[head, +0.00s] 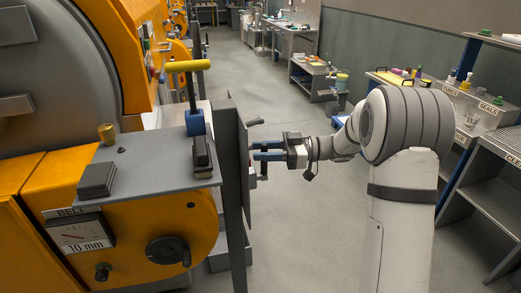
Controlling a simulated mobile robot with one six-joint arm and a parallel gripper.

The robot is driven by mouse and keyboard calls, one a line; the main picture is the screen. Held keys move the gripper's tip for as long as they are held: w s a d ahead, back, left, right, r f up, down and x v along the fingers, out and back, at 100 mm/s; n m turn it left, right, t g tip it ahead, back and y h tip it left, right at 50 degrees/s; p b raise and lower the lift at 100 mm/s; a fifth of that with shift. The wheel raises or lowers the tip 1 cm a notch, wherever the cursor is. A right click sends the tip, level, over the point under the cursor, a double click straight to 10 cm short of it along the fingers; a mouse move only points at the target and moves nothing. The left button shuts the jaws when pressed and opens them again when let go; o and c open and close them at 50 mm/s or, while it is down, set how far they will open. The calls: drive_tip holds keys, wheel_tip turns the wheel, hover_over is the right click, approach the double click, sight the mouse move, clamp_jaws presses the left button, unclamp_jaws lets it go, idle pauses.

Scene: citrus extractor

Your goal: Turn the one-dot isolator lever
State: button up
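My gripper (262,150) reaches left from my arm toward a grey upright panel (236,165), which I see nearly edge-on. Its two blue fingers are apart with a gap between them, and I see nothing held. A small dark lever or handle (255,122) sticks out from the panel just above the fingers. Another dark part (262,176) shows just below them. No dot marks can be read, so I cannot tell which one is the one-dot isolator lever. The panel's face is mostly hidden by the steep angle, and I cannot tell whether the fingertips touch it.
The orange machine (130,240) fills the left, with a yellow-topped T-handle (188,66), a 10 mm gauge (82,233) and a black handwheel (168,250). Shelves (490,180) stand at the right. The grey floor (310,240) between is clear.

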drive_tip(key=shift+c, duration=0.4)
clamp_jaws()
drive_tip(key=shift+a, duration=0.4)
drive_tip(key=shift+d+f, duration=0.1)
drive_tip(key=shift+w, duration=0.1)
